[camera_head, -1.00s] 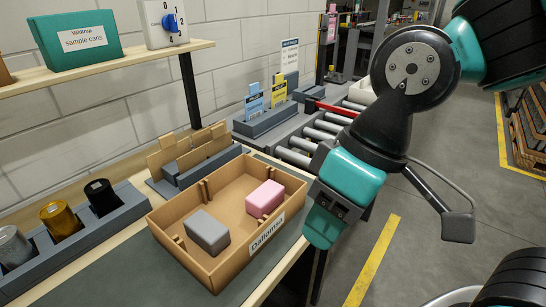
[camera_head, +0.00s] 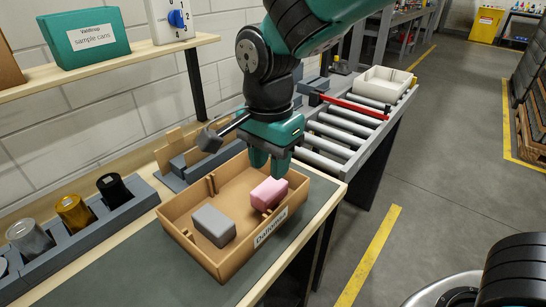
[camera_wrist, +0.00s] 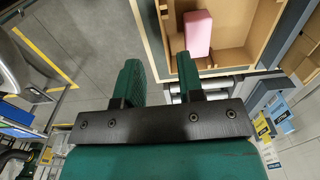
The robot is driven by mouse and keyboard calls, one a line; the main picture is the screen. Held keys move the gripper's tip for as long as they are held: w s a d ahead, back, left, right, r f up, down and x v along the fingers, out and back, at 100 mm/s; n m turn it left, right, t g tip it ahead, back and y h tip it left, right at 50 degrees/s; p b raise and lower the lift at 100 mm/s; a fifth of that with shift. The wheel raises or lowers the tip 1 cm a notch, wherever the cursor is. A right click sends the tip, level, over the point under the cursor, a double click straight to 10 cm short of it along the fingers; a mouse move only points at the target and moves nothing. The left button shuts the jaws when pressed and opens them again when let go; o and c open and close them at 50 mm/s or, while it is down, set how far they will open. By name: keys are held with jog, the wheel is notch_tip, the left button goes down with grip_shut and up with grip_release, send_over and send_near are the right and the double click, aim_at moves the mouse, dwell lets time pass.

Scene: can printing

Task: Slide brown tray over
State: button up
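The brown tray (camera_head: 237,262) sits on the dark bench mat, with a grey block (camera_head: 213,226) and a pink block (camera_head: 269,194) inside. A white label is on its front wall. My gripper (camera_head: 269,165) points down over the tray's far right part, behind the pink block. In the wrist view, my gripper (camera_wrist: 159,62) is open and nothing is clamped in it. The tray's wall (camera_wrist: 153,32) appears in line with the gap, one finger towards the inside and one outside. The fingers' height against the rim is unclear.
A roller conveyor (camera_head: 333,136) runs away to the right of the bench, with a red bar (camera_head: 355,107) across it and a white bin (camera_head: 385,82) at its far end. A can rack (camera_head: 108,218) stands at left. Grey holders stand behind the tray.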

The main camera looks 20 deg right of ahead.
aim_at(271, 234)
notch_tip(271, 234, down, 17)
jog(key=shift+f, duration=0.2)
dwell(0.5)
jog(key=shift+c, duration=0.4)
grip_shut()
